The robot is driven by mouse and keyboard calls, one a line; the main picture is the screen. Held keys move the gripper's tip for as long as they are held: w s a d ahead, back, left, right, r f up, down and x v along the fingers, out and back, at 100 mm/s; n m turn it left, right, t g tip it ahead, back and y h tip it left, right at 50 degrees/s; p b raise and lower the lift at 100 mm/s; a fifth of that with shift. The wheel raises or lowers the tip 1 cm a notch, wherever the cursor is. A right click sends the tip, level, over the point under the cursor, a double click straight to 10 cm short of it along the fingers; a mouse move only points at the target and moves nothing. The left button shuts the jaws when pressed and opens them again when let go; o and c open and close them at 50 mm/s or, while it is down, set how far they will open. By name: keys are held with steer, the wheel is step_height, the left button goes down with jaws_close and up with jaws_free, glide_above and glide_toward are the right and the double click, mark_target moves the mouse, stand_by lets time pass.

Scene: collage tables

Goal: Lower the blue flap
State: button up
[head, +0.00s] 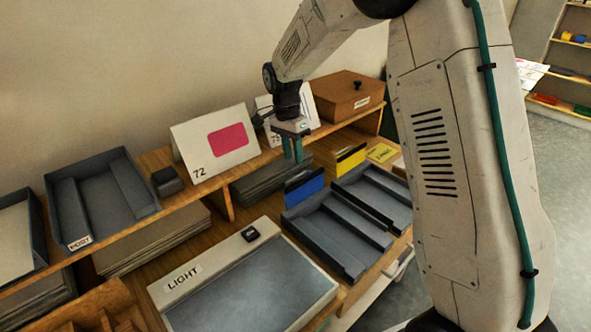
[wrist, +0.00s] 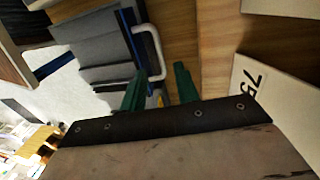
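The blue flap (head: 304,188) stands upright at the back end of a dark grey tray (head: 335,235) in the head view. A thin dark blue edge (wrist: 128,32) in the wrist view may be this flap. My gripper (head: 293,152) is above and slightly left of the flap in the head view, apart from it, with its green fingers pointing down. In the wrist view my gripper (wrist: 160,82) shows a clear gap between the fingers, with nothing held.
A yellow flap (head: 350,161) stands on the tray to the right. A white card with a pink patch (head: 229,142) and a brown box (head: 347,96) are on the shelf nearby. The LIGHT panel (head: 255,290) lies in front. A pale hoop (wrist: 150,45) shows beyond the fingers.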

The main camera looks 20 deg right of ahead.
mark_target(301, 186)
steer(key=f, duration=0.3)
steer(key=s+f, duration=0.1)
steer(key=f, duration=0.1)
steer(key=shift+d+f, duration=0.2)
steer(key=shift+f, duration=0.1)
jaws_close()
